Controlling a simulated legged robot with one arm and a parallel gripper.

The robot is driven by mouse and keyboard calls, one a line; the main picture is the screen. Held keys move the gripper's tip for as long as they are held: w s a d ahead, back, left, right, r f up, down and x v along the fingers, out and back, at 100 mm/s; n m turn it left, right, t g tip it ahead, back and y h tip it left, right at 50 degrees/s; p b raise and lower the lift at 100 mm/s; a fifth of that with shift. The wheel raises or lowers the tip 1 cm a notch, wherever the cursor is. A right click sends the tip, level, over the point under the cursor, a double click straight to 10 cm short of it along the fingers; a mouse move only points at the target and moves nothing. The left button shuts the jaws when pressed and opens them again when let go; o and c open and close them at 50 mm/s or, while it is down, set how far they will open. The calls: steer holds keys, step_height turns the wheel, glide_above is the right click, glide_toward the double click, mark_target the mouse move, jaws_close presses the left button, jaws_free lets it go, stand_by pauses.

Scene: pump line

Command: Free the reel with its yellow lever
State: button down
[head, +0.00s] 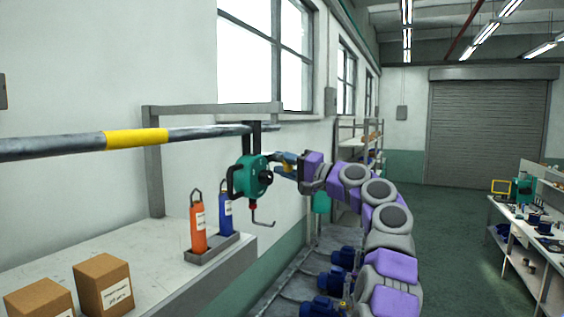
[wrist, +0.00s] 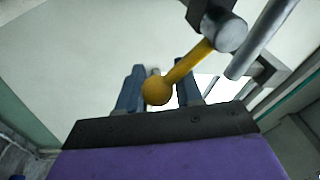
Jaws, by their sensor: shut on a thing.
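The green reel (head: 254,176) hangs by a dark bracket from the grey rail in the head view. A hook (head: 264,220) with a red part above it hangs below the reel. The yellow lever (wrist: 183,66) shows in the wrist view as a slanted rod with a round knob, joined to a grey cylinder at its upper end. My gripper (wrist: 158,84) is shut on the lever's knob, with one blue finger on each side. In the head view my gripper (head: 285,161) is just right of the reel; the lever is mostly hidden there.
The rail (head: 70,146) with a yellow band runs across the left. Below it a bench (head: 150,262) bears two cardboard boxes (head: 103,285) and a tray with an orange bottle (head: 198,229) and a blue bottle (head: 226,214). Blue pumps (head: 338,281) stand low beside my arm. Open floor lies right.

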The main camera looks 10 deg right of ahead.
steer(key=shift+w+d+f+n+p, duration=0.1)
steer(key=shift+w+d+n+p, duration=0.15)
steer(key=shift+w+n+p, duration=0.35)
steer(key=shift+s, duration=0.15)
steer(key=c, duration=1.2)
jaws_free()
steer(key=o, duration=0.3)
steer(key=shift+w, duration=0.2)
steer(key=o, duration=0.3)
steer(key=shift+s, duration=0.15)
steer(key=shift+r, duration=0.2)
steer(key=b+v, duration=0.4)
steer(key=v, duration=1.3)
steer(key=shift+d+b, duration=0.2)
steer(key=shift+b, duration=0.15)
